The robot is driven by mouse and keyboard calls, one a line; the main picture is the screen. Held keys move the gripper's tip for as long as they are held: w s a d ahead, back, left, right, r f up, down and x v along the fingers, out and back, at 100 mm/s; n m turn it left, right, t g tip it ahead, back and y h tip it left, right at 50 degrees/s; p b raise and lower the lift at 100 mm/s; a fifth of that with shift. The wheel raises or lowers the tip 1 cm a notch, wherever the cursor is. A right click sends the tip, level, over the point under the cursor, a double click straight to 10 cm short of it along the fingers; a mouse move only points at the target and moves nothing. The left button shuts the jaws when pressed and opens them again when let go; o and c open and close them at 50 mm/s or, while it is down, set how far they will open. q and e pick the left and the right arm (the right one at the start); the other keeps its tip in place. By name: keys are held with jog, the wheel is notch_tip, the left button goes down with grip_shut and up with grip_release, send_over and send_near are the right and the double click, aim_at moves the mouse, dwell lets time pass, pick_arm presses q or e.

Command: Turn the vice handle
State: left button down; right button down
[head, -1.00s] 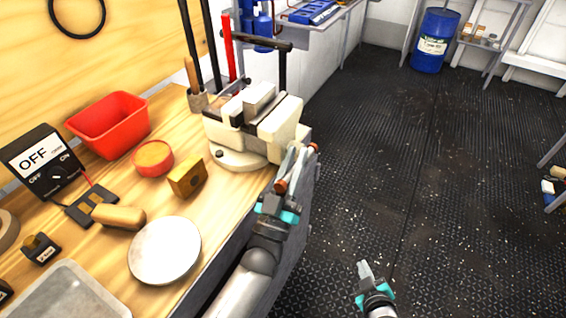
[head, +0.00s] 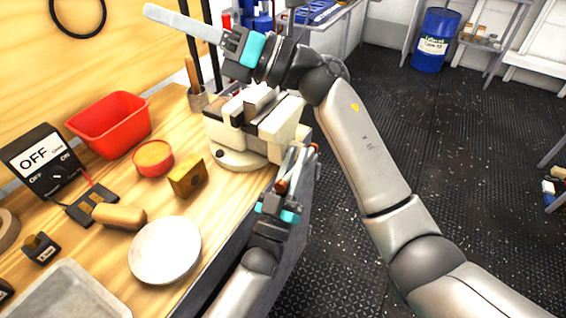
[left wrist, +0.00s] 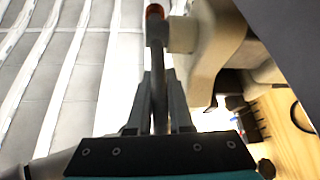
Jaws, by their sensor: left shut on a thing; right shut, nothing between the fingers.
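The cream and grey vice (head: 283,128) is on the corner of the wooden workbench. Its handle (head: 282,186) is a thin bar with copper-coloured end knobs at the vice's front. My left gripper (head: 297,160) is shut on the handle. In the left wrist view the bar (left wrist: 158,80) runs between the two fingers, with an orange-brown knob beyond the tips. The fingers hide part of the bar in the head view.
On the bench are a red bin (head: 108,125), a red round tub (head: 152,159), a yellow-brown block (head: 187,175), a pale disc (head: 165,251) and a black switch box (head: 42,160). A blue drum (head: 436,40) stands far back. My right arm crosses above the open floor.

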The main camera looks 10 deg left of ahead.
pick_arm(q)
jog(key=shift+a, duration=0.1)
pick_arm(e)
jog(key=s+a+n+g+h, duration=0.55)
jog(key=s+n, duration=0.35)
jog(key=s, duration=0.2)
jog(key=s+a+f+n+h, duration=0.2)
jog(key=s+f+n+h, duration=0.2)
jog(key=h, duration=0.1)
jog(key=n+t+h, duration=0.7)
jog(key=t+h, duration=0.7)
jog(key=h, duration=0.2)
send_over(292, 170)
jog(key=s+a, duration=0.2)
notch_tip(292, 170, down, 17)
jog(key=shift+s+d+f, duration=0.1)
jog(key=shift+d+f, duration=0.05)
jog(key=shift+f, duration=1)
jog(key=shift+d+f, duration=0.15)
jog(key=shift+f, duration=1)
